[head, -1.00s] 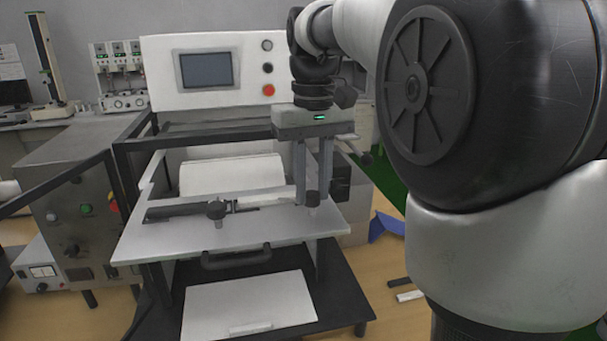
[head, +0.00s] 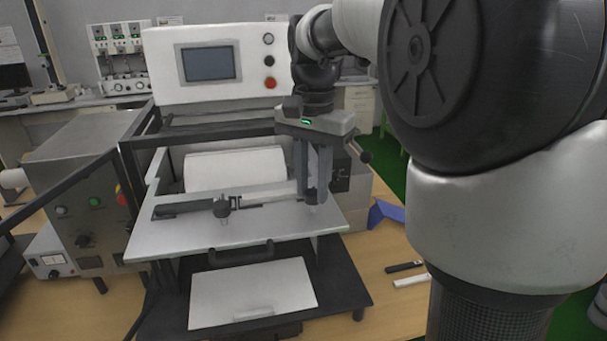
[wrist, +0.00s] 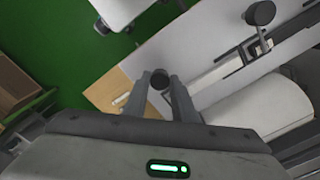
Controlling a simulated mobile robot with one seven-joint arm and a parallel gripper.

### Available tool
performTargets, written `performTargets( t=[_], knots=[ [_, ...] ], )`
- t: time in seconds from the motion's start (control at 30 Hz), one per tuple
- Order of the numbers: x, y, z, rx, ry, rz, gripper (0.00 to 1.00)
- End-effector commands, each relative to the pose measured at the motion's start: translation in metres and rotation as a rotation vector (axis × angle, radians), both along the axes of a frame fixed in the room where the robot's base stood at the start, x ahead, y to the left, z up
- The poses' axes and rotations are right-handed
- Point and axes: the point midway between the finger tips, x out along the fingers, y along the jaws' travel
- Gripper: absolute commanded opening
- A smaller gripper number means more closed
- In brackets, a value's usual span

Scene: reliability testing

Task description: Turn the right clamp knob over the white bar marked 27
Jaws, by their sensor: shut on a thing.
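The right clamp knob (wrist: 157,80) is a dark round knob between my gripper's fingertips, at the right end of the metal plate. My gripper (head: 312,192) points down from above and is shut on this knob, which it partly hides in the head view. The left clamp knob (head: 222,207) stands free on the plate, and it also shows in the wrist view (wrist: 260,13). A white bar (head: 268,190) lies behind the knobs and runs toward my gripper. I cannot read any number on it.
The metal plate (head: 180,244) sits in a dark frame below a panel with a screen (head: 208,64). A white roll (head: 235,168) lies behind the bar. A frame rail (head: 215,133) crosses behind my gripper. A black handle (head: 242,254) is below the plate's front edge.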

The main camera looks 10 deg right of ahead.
Motion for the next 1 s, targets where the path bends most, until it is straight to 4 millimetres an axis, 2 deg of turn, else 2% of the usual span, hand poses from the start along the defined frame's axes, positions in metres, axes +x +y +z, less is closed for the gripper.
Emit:
performTargets(
  t=[0.3, 0.87, 0.9, 0.97, 1.0],
  knots=[
    [0.0004, -0.0003, 0.0013, -0.001, -0.002, -0.123, 0.02],
    [0.0007, -0.0004, 0.001, -0.001, -0.004, -0.148, 0.02],
    [0.0007, -0.0004, 0.0009, -0.001, -0.004, -0.148, 0.31],
    [0.0006, -0.0004, 0.0009, 0.0, -0.003, -0.148, 0.41],
    [0.0005, -0.0003, 0.0008, 0.0, -0.003, -0.148, 0.43]
  ],
)
